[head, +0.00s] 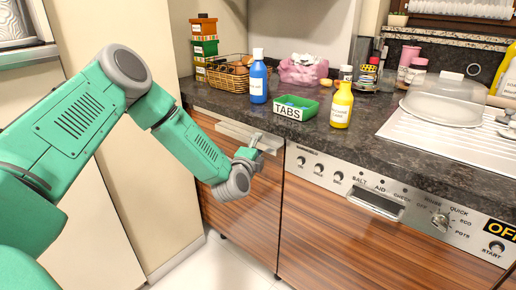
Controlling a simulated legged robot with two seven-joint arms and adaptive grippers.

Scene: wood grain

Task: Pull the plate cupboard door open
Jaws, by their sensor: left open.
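A wood-grain cupboard door (232,222) sits below the dark worktop, left of the dishwasher. It looks shut, and a pale metal handle bar (228,128) runs along its top. I cannot tell from here whether plates are inside. My left arm comes in from the left, and my left gripper (257,143) is at the right part of the handle bar. Its fingers look small and partly hidden by my wrist; they are open, and I cannot tell whether they touch the bar. My right gripper is not in view.
The dishwasher (350,240) with its metal control panel adjoins on the right. The worktop (330,140) holds a blue bottle (258,77), a green tabs box (296,107), a yellow bottle (342,104) and a wire basket (236,76). Free floor (213,265) shows below the door.

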